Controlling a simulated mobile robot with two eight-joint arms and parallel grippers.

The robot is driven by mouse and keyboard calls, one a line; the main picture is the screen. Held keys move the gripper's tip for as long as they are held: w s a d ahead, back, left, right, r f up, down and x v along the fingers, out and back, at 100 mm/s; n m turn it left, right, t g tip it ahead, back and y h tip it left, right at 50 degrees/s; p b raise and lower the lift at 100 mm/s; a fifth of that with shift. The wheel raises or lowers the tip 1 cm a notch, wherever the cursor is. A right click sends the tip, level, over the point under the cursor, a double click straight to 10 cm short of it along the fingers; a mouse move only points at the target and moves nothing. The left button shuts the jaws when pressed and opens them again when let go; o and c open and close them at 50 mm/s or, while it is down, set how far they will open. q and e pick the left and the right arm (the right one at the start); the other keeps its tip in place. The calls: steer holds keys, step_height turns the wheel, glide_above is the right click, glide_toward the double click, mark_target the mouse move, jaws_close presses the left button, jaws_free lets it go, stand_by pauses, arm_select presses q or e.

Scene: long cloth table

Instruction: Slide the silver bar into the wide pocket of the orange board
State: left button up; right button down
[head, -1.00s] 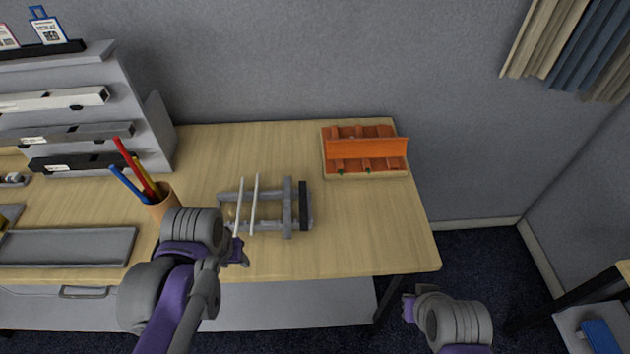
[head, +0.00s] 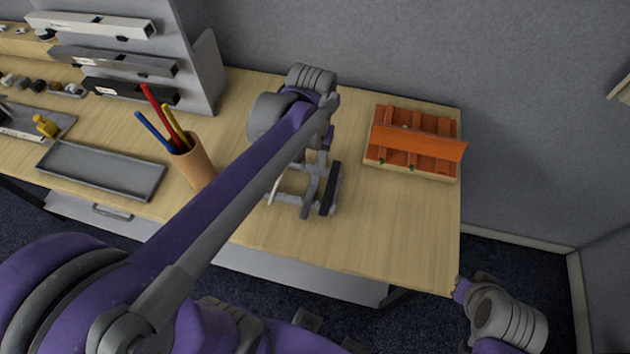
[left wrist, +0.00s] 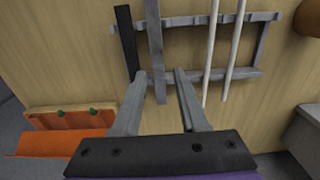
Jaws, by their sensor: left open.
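The silver bar (head: 311,186) lies across a grey rack next to a black bar (head: 330,188). In the left wrist view the silver bar (left wrist: 154,45) and black bar (left wrist: 126,40) lie side by side. My left gripper (left wrist: 161,76) is open over the rack, its fingertips appearing on either side of the silver bar's near end; the height gap is unclear. The orange board (head: 418,142) sits tilted in a wooden tray at the table's right; part of it shows in the left wrist view (left wrist: 65,143). Its pockets are hard to make out. My right gripper (head: 463,289) is off the table's front right corner.
The grey rack (left wrist: 192,77) also holds two white rods (left wrist: 237,45). A pencil cup (head: 192,165) stands left of it, with a shallow grey tray (head: 103,171) farther left. Shelves with bars (head: 115,64) stand at the back left. The table's front right is clear.

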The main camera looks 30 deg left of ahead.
mark_target(315, 180)
arm_select(q)
steer(key=shift+w+d+f, duration=0.1)
steer(key=shift+w+f, duration=0.05)
steer(key=shift+f, duration=0.5)
step_height(315, 180, down, 4)
steer(key=shift+w+d+f, duration=0.1)
steer(key=shift+f, duration=0.05)
jaws_close()
